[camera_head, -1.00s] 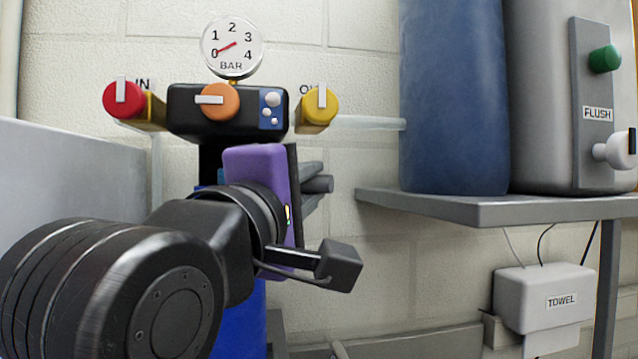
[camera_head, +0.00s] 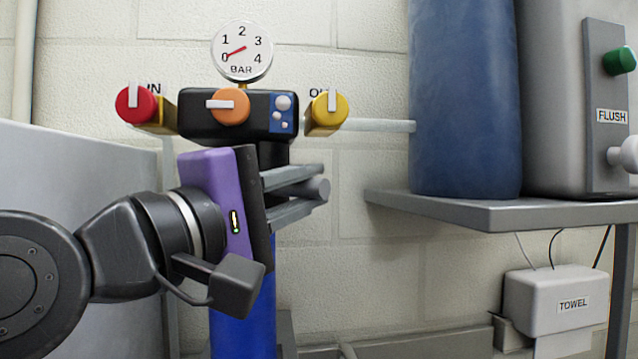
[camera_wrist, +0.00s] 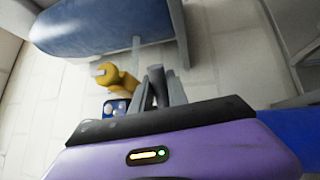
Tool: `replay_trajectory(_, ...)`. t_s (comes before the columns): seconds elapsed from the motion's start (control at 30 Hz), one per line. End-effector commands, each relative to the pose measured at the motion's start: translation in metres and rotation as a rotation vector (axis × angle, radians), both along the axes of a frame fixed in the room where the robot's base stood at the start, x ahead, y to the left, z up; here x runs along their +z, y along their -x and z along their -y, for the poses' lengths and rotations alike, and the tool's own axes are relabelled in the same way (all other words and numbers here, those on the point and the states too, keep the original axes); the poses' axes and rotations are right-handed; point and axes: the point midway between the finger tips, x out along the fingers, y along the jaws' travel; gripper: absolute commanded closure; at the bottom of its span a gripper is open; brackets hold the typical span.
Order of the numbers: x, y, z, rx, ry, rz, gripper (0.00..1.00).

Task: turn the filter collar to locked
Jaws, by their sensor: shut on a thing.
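The filter unit has a black head (camera_head: 190,117) on the wall and a blue bowl (camera_head: 243,325) below it. The collar between them is mostly hidden behind my gripper, and I see no lock mark. A dark grey round-ended handle (camera_head: 320,189), apparently the collar's, sticks out to the right. My gripper (camera_head: 312,189), with a purple body, is shut on this handle, one finger above and one below it. In the wrist view the handle (camera_wrist: 157,84) stands between the two grey fingers (camera_wrist: 159,92).
The gauge (camera_head: 242,50) reads near 0. A grey shelf (camera_head: 500,213) with a blue tank (camera_head: 465,100) stands right. A pale panel (camera_head: 85,185) is left.

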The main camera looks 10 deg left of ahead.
Motion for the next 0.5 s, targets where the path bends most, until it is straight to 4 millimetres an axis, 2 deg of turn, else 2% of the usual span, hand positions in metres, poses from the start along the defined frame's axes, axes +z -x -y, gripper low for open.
replay_trajectory(0.2, -0.0019, 0.0074, -0.0064, -0.095, 0.004, -0.002, 1.0)
replay_trajectory(0.5, -0.0023, 0.0087, -0.0066, -0.102, 0.001, 0.0, 1.0)
